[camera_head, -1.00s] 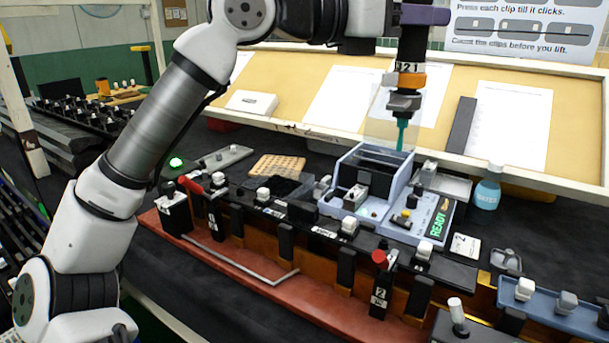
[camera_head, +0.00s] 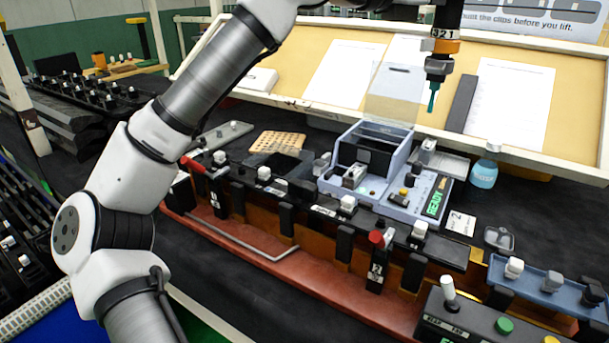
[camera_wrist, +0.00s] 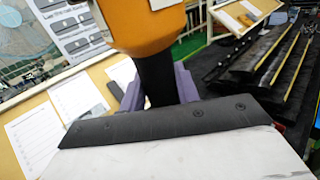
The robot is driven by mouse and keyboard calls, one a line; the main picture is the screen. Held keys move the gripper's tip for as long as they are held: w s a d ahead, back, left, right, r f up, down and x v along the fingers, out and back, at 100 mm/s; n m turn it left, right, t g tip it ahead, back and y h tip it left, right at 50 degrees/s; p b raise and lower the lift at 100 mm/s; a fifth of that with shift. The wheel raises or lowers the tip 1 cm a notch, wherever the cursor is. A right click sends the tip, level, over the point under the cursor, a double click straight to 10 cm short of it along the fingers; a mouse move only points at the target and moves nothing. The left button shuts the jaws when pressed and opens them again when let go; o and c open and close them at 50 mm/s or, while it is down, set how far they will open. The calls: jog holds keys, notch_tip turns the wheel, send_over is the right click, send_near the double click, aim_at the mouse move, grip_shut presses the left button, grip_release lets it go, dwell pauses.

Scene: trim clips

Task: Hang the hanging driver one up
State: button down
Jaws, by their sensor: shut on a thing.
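The hanging driver (camera_head: 442,48) has a black body, an orange collar, a grey chuck and a teal bit. My gripper (camera_wrist: 158,88), with purple fingers on both sides of the shaft, is shut on the driver. It lies outside the head view. No hook or hanger for the driver can be made out.
The blue-grey fixture (camera_head: 393,190) with a "READY" display stands mid-bench. A blue bottle (camera_head: 484,174) is to its right. A black rail (camera_head: 325,212) with clips and a red-topped clamp (camera_head: 376,240) runs in front. A control box (camera_head: 470,318) is at lower right.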

dwell(0.4)
jog(key=c, duration=0.9)
grip_release()
jog(key=shift+c, duration=0.2)
jog(key=shift+o, duration=0.4)
jog(key=o, duration=0.9)
jog(key=shift+c, duration=0.2)
jog(key=shift+a, duration=0.1)
jog(key=r+p+v, duration=0.1)
jog(key=r+v, duration=0.1)
jog(key=v, duration=0.7)
jog(key=shift+a, duration=0.4)
jog(key=shift+s+a+r, duration=0.1)
